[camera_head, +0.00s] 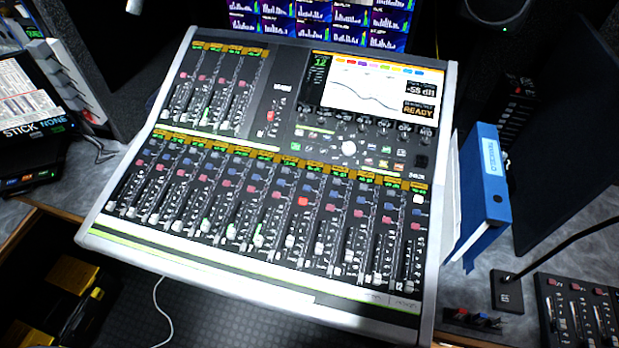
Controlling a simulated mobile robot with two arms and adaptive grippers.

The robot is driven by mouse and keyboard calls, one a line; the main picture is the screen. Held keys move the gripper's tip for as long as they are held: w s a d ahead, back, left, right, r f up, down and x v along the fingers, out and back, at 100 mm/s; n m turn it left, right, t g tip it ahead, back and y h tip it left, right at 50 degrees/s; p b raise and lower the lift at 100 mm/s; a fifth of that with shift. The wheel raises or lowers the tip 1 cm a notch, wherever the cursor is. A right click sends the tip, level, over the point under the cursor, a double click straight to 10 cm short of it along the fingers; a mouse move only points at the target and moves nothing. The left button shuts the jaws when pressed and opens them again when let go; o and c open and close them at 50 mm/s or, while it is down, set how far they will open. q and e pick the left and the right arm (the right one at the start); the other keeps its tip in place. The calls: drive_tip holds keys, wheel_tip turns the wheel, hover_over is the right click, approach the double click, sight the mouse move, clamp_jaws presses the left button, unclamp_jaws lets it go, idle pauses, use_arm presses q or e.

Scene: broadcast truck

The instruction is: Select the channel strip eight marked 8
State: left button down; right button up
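The mixing console (262,283) fills the middle of the head view, tilted toward me. Its lower bank is a row of channel strips with amber name labels, buttons and faders. The rightmost strip is marked 12, and its upper button (418,199) glows white. Counting from the left, strip eight (309,190) seems to be the one with a brightly lit red button (303,201); its printed number is too small to read. The console screen (378,87) shows a curve, a green "12" and "READY". Neither gripper is in view.
A blue binder (484,190) stands close to the console's right side. A small fader panel (580,312) and a gooseneck base (507,291) sit at lower right. Monitors (322,20) line the back. The space above the console's lower bank is clear.

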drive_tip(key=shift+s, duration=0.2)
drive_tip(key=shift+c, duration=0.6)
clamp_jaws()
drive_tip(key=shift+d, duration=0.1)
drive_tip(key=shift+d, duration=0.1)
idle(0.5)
